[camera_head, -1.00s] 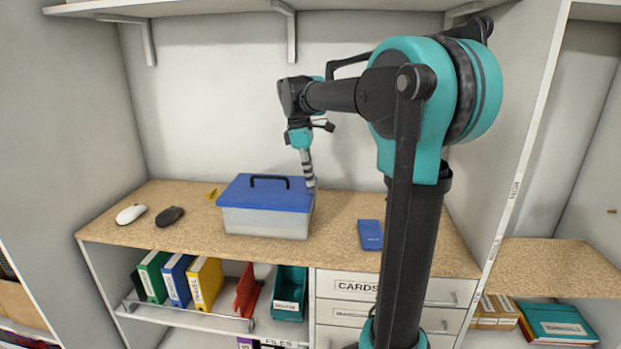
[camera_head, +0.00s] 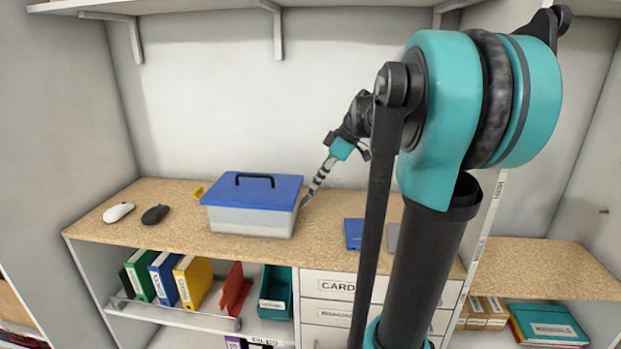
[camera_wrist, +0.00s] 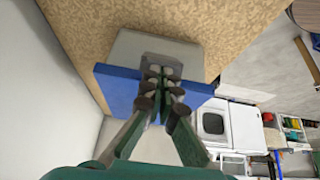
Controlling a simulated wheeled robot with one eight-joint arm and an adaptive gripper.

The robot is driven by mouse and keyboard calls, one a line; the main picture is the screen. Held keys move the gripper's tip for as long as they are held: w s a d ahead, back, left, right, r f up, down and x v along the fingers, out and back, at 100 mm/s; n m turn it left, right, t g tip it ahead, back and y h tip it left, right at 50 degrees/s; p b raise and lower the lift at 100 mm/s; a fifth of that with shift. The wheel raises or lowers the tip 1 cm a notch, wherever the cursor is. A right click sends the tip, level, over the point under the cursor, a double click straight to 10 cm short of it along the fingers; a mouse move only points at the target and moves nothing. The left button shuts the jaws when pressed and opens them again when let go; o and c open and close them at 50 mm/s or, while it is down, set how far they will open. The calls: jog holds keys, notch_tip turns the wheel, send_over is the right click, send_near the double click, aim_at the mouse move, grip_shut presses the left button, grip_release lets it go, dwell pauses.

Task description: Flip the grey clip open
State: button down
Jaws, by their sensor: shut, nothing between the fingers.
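The storage box has a blue lid (camera_head: 225,190) with a black handle and a translucent grey body (camera_head: 250,222). It stands on the wooden counter, with its lid on. My gripper (camera_head: 304,203) reaches down at a slant to the box's right end. In the wrist view my gripper (camera_wrist: 161,74) is shut and empty, its tips right at the lid edge (camera_wrist: 118,88) and end wall (camera_wrist: 131,49). A small grey piece at the tips looks like the clip (camera_wrist: 172,62); the fingers partly cover it. I cannot tell whether they touch it, or its exact angle.
A white mouse (camera_head: 118,212) and a dark mouse (camera_head: 155,214) lie left of the box. A small yellow item (camera_head: 198,192) lies behind its left corner. A blue booklet (camera_head: 353,233) lies to the right. The wooden counter (camera_head: 320,232) is clear between box and booklet.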

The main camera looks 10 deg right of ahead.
jog(key=shift+s+d+f+y, duration=0.1)
jog(key=shift+d+f+y, duration=0.25)
jog(key=shift+d+y, duration=0.2)
jog(key=shift+s+d+f, duration=0.15)
jog(key=shift+d+f, duration=0.1)
jog(key=shift+f, duration=0.1)
jog(key=shift+a, duration=0.1)
jog(key=shift+w+a+f, duration=0.15)
jog(key=shift+w+a, duration=0.05)
jog(key=shift+a, duration=0.45)
